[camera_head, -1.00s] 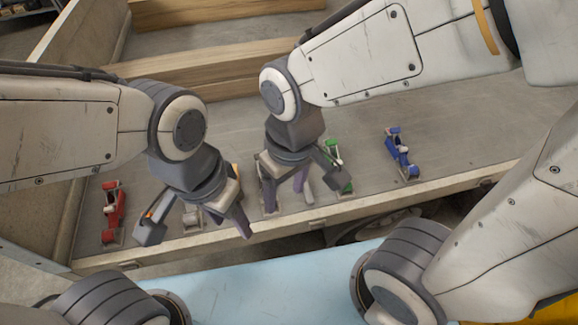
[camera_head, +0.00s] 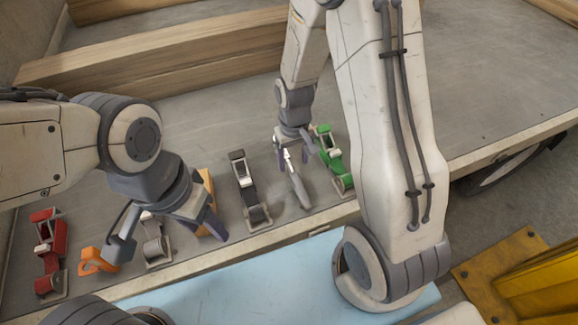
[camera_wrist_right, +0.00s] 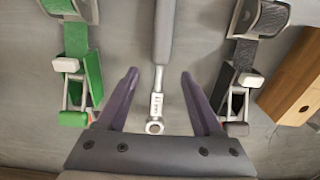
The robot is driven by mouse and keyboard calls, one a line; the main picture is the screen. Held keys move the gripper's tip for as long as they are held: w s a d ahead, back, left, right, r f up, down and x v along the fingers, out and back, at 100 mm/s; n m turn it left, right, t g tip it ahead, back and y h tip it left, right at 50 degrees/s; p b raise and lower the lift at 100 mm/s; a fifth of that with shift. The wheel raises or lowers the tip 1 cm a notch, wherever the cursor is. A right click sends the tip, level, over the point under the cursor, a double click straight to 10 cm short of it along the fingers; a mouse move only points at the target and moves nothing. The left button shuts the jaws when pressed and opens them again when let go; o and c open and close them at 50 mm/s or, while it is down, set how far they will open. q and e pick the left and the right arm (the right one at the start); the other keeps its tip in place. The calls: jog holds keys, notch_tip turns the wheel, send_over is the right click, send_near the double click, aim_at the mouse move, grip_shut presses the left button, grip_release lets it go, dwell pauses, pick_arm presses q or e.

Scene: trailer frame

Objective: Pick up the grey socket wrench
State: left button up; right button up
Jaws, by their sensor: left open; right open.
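The grey socket wrench (camera_head: 298,188) lies on the trailer bed between the black and green ratchet straps. In the right wrist view its thick grey handle (camera_wrist_right: 163,35) runs away from me, and its silver ring end (camera_wrist_right: 155,127) is nearest. My right gripper (camera_head: 296,158) is open above the wrench. In the right wrist view its two purple fingers (camera_wrist_right: 158,75) stand on either side of the wrench, with gaps showing. I cannot tell the height between them. My left gripper (camera_head: 168,238) is open and empty, above the bed near the white-grey strap.
A black strap (camera_head: 247,180) and a green strap (camera_head: 331,158) flank the wrench. Further left are a wooden block (camera_head: 208,188), a white-grey strap (camera_head: 156,248), an orange hook-shaped item (camera_head: 96,262) and a red strap (camera_head: 48,252). Timber beams (camera_head: 150,62) lie behind.

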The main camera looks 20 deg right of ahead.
aim_at(293, 171)
notch_tip(293, 171, down, 5)
jog(key=shift+s+f, duration=0.1)
jog(key=shift+f, duration=0.05)
grip_shut()
